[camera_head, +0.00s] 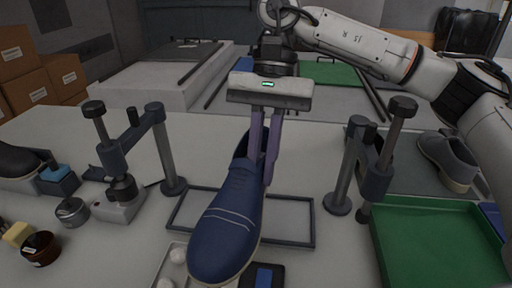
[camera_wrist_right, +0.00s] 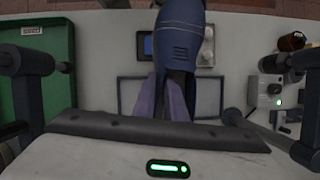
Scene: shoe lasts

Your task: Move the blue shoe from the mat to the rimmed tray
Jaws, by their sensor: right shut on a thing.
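The blue shoe (camera_head: 225,225) is in my right gripper (camera_head: 263,160), whose two purple-grey fingers close on its rear opening. Its toe points toward the camera and hangs tilted down, apparently above the table. The wrist view shows the shoe (camera_wrist_right: 180,40) between the fingers (camera_wrist_right: 168,98), with its toe cut off at the top. The green rimmed tray (camera_head: 440,245) lies to the right of the shoe, with its bare floor showing. It also shows at the left of the wrist view (camera_wrist_right: 38,75). A grey mat (camera_head: 408,178) lies behind the tray. My left gripper is out of view.
A grey shoe (camera_head: 447,160) stands on the mat. Clamp stands with dark posts rise at left (camera_head: 165,150) and right (camera_head: 345,165). A thin dark rectangular frame (camera_head: 290,243) lies below the blue shoe. A white parts dish (camera_head: 172,265) and small jars (camera_head: 40,248) are near the front.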

